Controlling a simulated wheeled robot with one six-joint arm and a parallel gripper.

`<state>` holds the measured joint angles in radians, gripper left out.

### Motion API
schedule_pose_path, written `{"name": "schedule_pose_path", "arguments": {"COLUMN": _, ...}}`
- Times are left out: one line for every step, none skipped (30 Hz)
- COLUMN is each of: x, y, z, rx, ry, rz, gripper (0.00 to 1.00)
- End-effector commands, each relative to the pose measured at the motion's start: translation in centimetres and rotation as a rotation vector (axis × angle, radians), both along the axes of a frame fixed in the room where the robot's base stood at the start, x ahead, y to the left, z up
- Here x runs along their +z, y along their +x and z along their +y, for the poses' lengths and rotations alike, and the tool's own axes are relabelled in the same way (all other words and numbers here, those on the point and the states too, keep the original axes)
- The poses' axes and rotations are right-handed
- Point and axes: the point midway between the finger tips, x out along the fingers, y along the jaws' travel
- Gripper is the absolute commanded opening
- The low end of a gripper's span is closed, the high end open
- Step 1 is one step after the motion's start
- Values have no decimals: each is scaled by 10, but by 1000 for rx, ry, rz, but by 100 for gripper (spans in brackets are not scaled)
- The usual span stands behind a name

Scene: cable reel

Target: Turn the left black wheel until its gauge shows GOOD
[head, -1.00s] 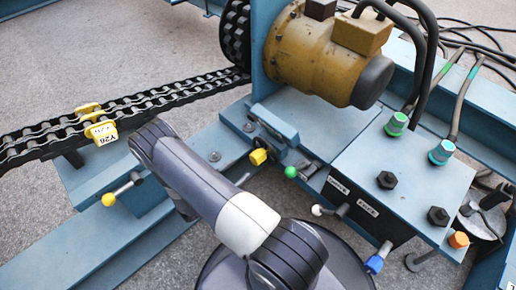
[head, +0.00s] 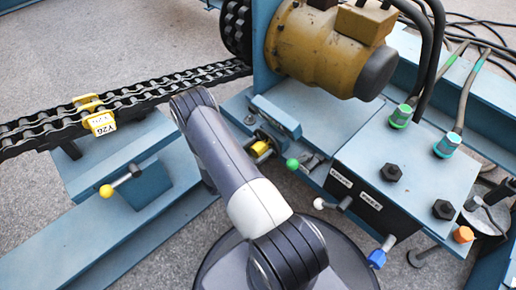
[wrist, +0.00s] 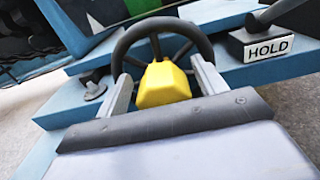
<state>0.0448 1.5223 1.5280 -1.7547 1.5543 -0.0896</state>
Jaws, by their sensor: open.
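A black spoked wheel (wrist: 165,45) stands ahead in the wrist view, its top near the picture edge. A yellow block-shaped grip (wrist: 158,86) sits at its lower rim and covers part of it. My gripper (wrist: 160,70) is open, with one grey finger on each side of the yellow grip; I cannot tell whether they touch it. A dark panel with green and red patches (wrist: 135,8) shows behind the wheel, cut off at the top; no gauge reading is legible.
A HOLD plate (wrist: 267,48) with a dark lever is right of the wheel. In the head view, a green-knobbed lever (head: 292,164) and a white-knobbed lever (head: 319,203) are to the right. A yellow motor (head: 320,50) stands behind; a chain (head: 150,93) runs left.

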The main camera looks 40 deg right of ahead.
Motion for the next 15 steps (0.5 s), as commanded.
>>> {"name": "schedule_pose_path", "arguments": {"x": 0, "y": 0, "z": 0, "rx": 0, "ry": 0, "rz": 0, "gripper": 67}}
{"name": "schedule_pose_path", "arguments": {"x": 0, "y": 0, "z": 0, "rx": 0, "ry": 0, "rz": 0, "gripper": 67}}
{"name": "schedule_pose_path", "arguments": {"x": 0, "y": 0, "z": 0, "rx": 0, "ry": 0, "rz": 0, "gripper": 66}}
{"name": "schedule_pose_path", "arguments": {"x": 0, "y": 0, "z": 0, "rx": 0, "ry": 0, "rz": 0, "gripper": 63}}
{"name": "schedule_pose_path", "arguments": {"x": 0, "y": 0, "z": 0, "rx": 0, "ry": 0, "rz": 0, "gripper": 61}}
{"name": "schedule_pose_path", "arguments": {"x": 0, "y": 0, "z": 0, "rx": 0, "ry": 0, "rz": 0, "gripper": 58}}
{"name": "schedule_pose_path", "arguments": {"x": 0, "y": 0, "z": 0, "rx": 0, "ry": 0, "rz": 0, "gripper": 55}}
{"name": "schedule_pose_path", "arguments": {"x": 0, "y": 0, "z": 0, "rx": -1, "ry": 0, "rz": 0, "gripper": 53}}
{"name": "schedule_pose_path", "arguments": {"x": 0, "y": 0, "z": 0, "rx": -1, "ry": 0, "rz": 0, "gripper": 49}}
{"name": "schedule_pose_path", "arguments": {"x": 0, "y": 0, "z": 0, "rx": -1, "ry": 0, "rz": 0, "gripper": 47}}
{"name": "schedule_pose_path", "arguments": {"x": 0, "y": 0, "z": 0, "rx": -1, "ry": 0, "rz": 0, "gripper": 44}}
{"name": "schedule_pose_path", "arguments": {"x": 0, "y": 0, "z": 0, "rx": -1, "ry": 0, "rz": 0, "gripper": 41}}
{"name": "schedule_pose_path", "arguments": {"x": 0, "y": 0, "z": 0, "rx": -1, "ry": 0, "rz": 0, "gripper": 39}}
{"name": "schedule_pose_path", "arguments": {"x": 0, "y": 0, "z": 0, "rx": -1, "ry": 0, "rz": 0, "gripper": 36}}
{"name": "schedule_pose_path", "arguments": {"x": 0, "y": 0, "z": 0, "rx": -1, "ry": 0, "rz": 0, "gripper": 33}}
